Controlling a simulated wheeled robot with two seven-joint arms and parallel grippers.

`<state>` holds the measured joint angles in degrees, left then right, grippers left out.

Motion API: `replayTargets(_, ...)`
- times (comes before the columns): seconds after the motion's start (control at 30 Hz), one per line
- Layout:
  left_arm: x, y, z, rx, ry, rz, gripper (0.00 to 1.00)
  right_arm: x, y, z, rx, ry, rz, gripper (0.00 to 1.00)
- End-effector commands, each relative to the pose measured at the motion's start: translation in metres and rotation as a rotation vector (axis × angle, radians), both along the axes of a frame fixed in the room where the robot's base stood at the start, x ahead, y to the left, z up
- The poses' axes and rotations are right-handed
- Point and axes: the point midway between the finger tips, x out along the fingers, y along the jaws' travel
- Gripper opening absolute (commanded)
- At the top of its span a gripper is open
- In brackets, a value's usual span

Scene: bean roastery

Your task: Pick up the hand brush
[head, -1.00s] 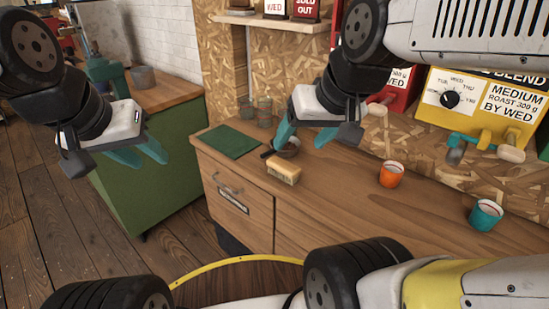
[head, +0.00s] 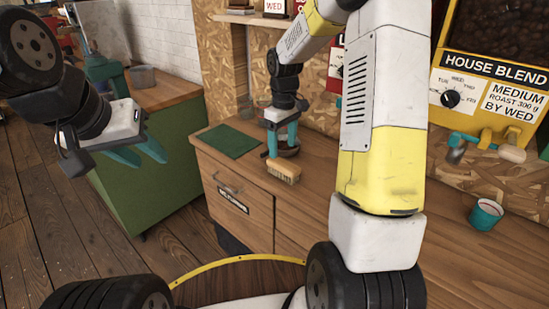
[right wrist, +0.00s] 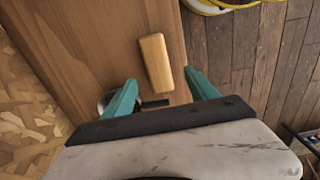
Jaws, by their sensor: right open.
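The hand brush (head: 284,171), a pale wooden block with bristles beneath, lies on the wooden counter near its front edge. My right gripper (head: 283,148) points down just behind and above it, open and empty. In the right wrist view the brush (right wrist: 155,62) lies in line with the gap between the two teal fingers (right wrist: 160,80), with a finger on either side and apart from it. My left gripper (head: 148,156) is open and empty in the air, off to the left near the green cabinet.
A dark green mat (head: 227,141) lies on the counter left of the brush. A teal cup (head: 486,215) and a yellow dispenser (head: 487,100) are at the right. My right arm hides the middle of the counter.

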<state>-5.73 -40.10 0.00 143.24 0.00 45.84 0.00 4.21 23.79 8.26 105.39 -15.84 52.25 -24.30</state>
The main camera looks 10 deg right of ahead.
Motion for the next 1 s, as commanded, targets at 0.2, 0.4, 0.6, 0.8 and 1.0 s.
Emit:
replayTargets(0.2, 0.0, 0.0, 0.0, 0.0, 0.0, 0.0, 0.36, 0.002, 0.0, -0.022, -0.002, 0.01, 0.01, 0.67)
replayTargets(0.4, 0.0, 0.0, 0.0, 0.0, 0.0, 0.0, 0.36, 0.001, -0.003, -0.046, -0.001, 0.011, 0.008, 0.67)
replayTargets(0.6, 0.0, 0.0, 0.0, 0.0, 0.0, 0.0, 0.36, 0.001, -0.004, -0.075, 0.0, 0.01, 0.007, 0.67)
replayTargets(0.8, 0.0, 0.0, 0.0, 0.0, 0.0, 0.0, 0.36, 0.002, -0.005, -0.083, -0.001, 0.007, 0.008, 0.67)
replayTargets(1.0, 0.0, 0.0, 0.0, 0.0, 0.0, 0.0, 0.36, 0.002, -0.004, -0.083, -0.001, 0.007, 0.008, 0.56)
